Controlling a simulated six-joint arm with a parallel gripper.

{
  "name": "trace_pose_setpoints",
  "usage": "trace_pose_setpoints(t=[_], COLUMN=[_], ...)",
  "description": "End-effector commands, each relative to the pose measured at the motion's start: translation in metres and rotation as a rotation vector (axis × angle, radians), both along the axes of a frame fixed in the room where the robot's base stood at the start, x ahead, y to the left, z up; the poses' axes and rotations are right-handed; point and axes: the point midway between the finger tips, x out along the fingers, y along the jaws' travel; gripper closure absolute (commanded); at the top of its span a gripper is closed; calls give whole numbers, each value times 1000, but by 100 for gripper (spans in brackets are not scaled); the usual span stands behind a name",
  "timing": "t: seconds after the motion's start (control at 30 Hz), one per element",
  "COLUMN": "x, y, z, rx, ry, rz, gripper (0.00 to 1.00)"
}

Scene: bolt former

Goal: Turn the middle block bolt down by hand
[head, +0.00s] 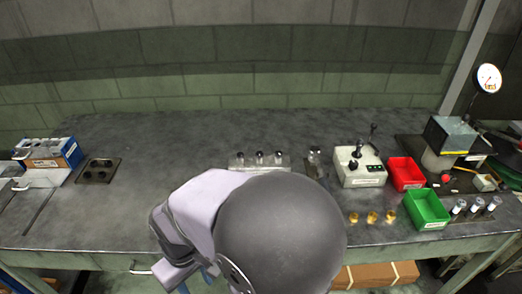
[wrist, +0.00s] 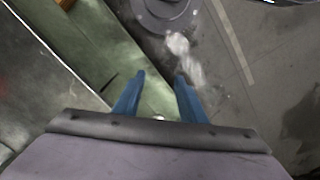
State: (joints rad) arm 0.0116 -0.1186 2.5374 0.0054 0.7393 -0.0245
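A metal block with several dark-topped bolts (head: 260,159) stands on the bench behind my arm, and the middle bolt (head: 260,156) rises from its top. My arm hides the block's lower front. My gripper (wrist: 160,82) shows in the wrist view with its two blue fingers apart and nothing between them. It points at the floor beside the bench front, away from the block.
A small holder (head: 314,163) stands right of the block, beside a white control box (head: 361,166) with levers.

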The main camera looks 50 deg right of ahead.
Motion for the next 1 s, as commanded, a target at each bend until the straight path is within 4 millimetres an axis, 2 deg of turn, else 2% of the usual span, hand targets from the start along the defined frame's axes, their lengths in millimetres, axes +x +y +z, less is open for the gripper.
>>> trace_pose_setpoints(t=[0.17, 0.37, 0.4, 0.47, 0.57, 0.7, 0.83, 0.9, 1.0], x=[16, 43, 59, 80, 111, 141, 150, 148, 140], y=[-10, -30, -45, -67, -112, -187, -261, -298, -341], z=[24, 60, 70, 82, 103, 128, 148, 156, 165], rx=[39, 171, 190, 220, 264, 295, 285, 266, 233], ry=[82, 218, 185, 145, 69, -58, -177, -234, -300], rz=[21, 86, 114, 159, 244, 375, 500, 563, 641], gripper=[62, 62, 62, 62, 62, 62, 62, 62, 62])
